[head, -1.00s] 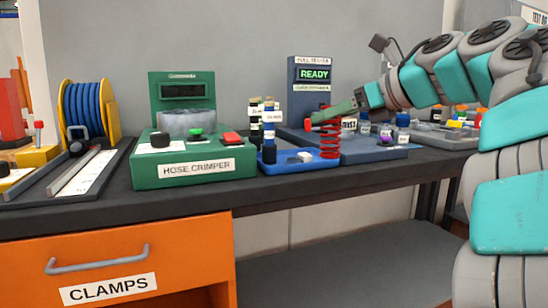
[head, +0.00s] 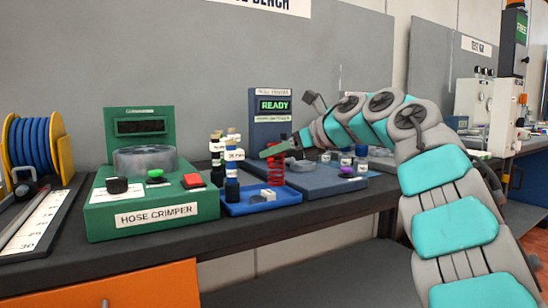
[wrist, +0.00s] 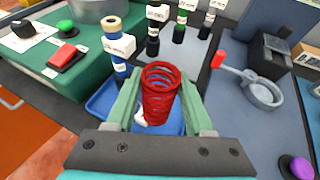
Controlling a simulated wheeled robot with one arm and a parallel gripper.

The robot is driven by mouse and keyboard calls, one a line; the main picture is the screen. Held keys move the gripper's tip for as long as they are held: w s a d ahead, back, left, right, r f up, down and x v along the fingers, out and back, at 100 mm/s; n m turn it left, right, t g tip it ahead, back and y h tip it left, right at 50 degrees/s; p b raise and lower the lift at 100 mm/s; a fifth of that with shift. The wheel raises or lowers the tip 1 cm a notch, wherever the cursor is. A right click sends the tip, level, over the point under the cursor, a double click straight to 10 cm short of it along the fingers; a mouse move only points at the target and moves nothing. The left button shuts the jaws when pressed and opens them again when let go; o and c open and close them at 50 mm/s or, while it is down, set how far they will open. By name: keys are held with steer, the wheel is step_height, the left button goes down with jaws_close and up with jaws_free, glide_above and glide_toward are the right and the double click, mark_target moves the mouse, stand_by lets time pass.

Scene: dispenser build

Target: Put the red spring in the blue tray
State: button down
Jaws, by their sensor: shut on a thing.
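The red spring (head: 277,172) is upright, held between the green fingers of my gripper (wrist: 160,100). In the wrist view the red spring (wrist: 160,92) fills the gap between the fingers. The blue tray (head: 250,208) lies on the bench under the spring, and the spring lines up with the tray's right part. The blue tray also shows in the wrist view (wrist: 104,100), beneath and around the fingers. I cannot tell whether the spring's lower end touches the tray floor. A small white piece (head: 268,194) lies in the tray, partly hidden by the spring in the wrist view.
The green hose crimper (head: 150,205) stands left of the tray. The pull tester (head: 272,120), reading READY, stands behind.

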mark_target(274, 163)
steer(key=shift+w+a+f+p, duration=0.15)
steer(key=shift+w+a+f, duration=0.1)
steer(key=shift+w+f, duration=0.9)
steer(key=shift+w+a+f+p, duration=0.15)
steer(key=shift+w+a+f, duration=0.1)
steer(key=shift+w+f, duration=0.8)
steer(key=shift+w+r, duration=0.2)
steer(key=shift+w, duration=0.05)
steer(key=shift+f, duration=0.15)
steer(key=shift+c, duration=1.4)
jaws_free()
